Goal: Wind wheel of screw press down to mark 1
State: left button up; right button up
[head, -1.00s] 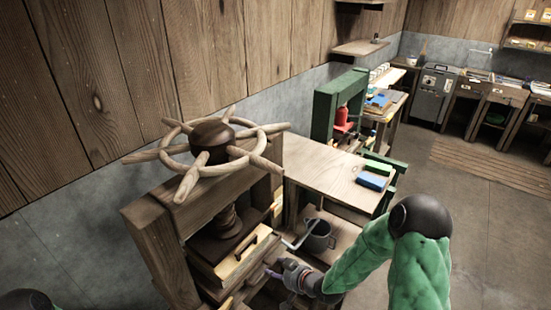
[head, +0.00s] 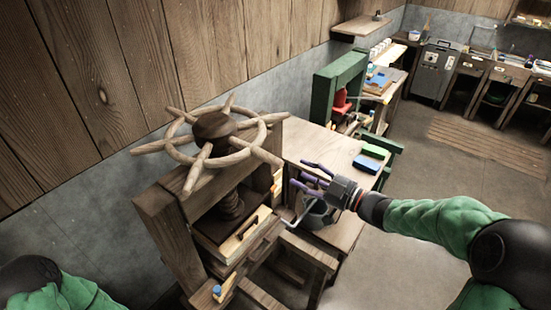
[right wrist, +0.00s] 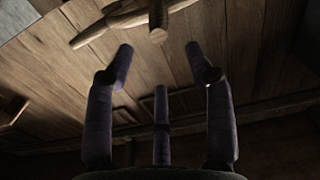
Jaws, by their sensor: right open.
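The wooden handwheel (head: 213,126) with a dark hub and projecting spokes sits on top of the wooden screw press (head: 160,215). Its dark threaded screw (head: 230,206) goes down into the frame. I cannot make out mark 1. My right gripper (head: 301,174) is open and empty, right of the wheel and apart from it, over the side table. In the right wrist view its spread purple fingers (right wrist: 160,66) show, with wheel spokes (right wrist: 157,22) beyond them at the top. My left arm shows at the lower left, but its gripper is out of view.
A side table (head: 318,148) stands right of the press, with a blue and green block (head: 371,159) on it. A grey pot (head: 318,215) is partly hidden below my right gripper. A green frame (head: 338,90) stands behind. The floor at right is open.

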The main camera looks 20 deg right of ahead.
aim_at(275, 161)
jog(key=x, duration=1)
grip_shut()
